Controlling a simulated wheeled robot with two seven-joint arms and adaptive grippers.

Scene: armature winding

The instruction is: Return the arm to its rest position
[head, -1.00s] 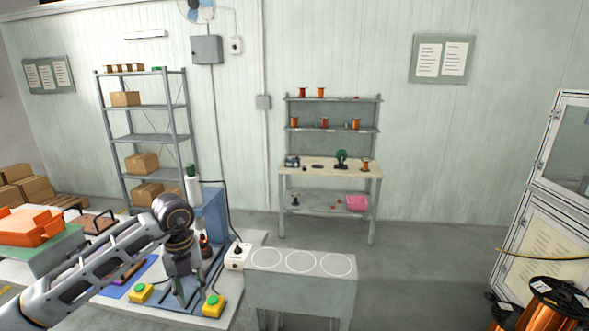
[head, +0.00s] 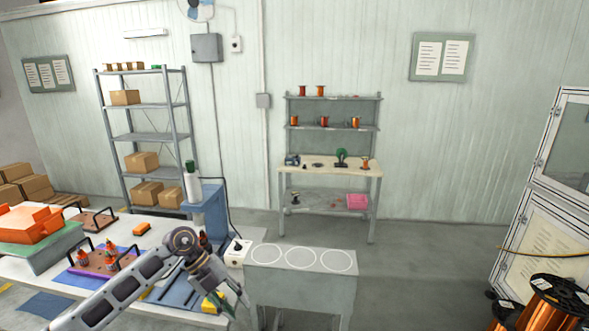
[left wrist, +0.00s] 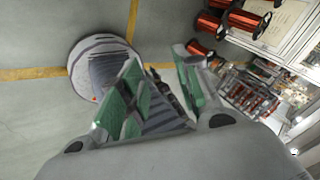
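My left arm comes in from the left in the head view, low over the front of the white workbench (head: 55,270). My left gripper (head: 236,294) hangs at the bench's right end, beside the grey stand with three white circles, and partly covers a yellow button box (head: 212,303). In the left wrist view the green-padded fingers of the left gripper (left wrist: 162,88) stand apart, with no held object visible between them. Floor shows beyond them. My right gripper is in neither view.
The grey stand (head: 300,290) is close to the left gripper's right. A tray (head: 92,268) with several reddish parts and an orange bin (head: 30,224) are on the bench. Copper spools (head: 555,300) stand at lower right. Floor between stand and spools is clear.

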